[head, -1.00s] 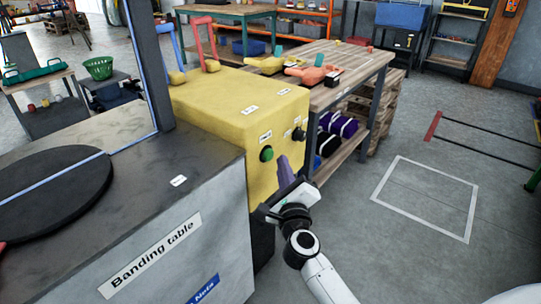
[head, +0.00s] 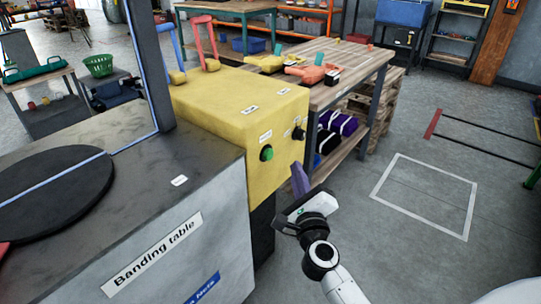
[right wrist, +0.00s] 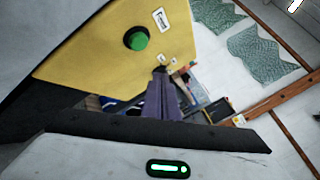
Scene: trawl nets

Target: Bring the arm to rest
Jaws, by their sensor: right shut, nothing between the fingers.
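My right gripper (head: 299,180) is in front of the yellow control box (head: 268,112), apart from it and below the green button (head: 267,153). Its purple fingers are shut with nothing between them. In the right wrist view the fingers of my right gripper (right wrist: 163,100) point toward the lower edge of the yellow box (right wrist: 120,45), and the green button (right wrist: 137,39) is to their upper left. My left gripper is not in view.
The grey banding table (head: 205,165) with a black round plate (head: 50,190) stands left of my right arm. A wooden workbench (head: 345,62) with purple rolls (head: 338,122) on its shelf is behind.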

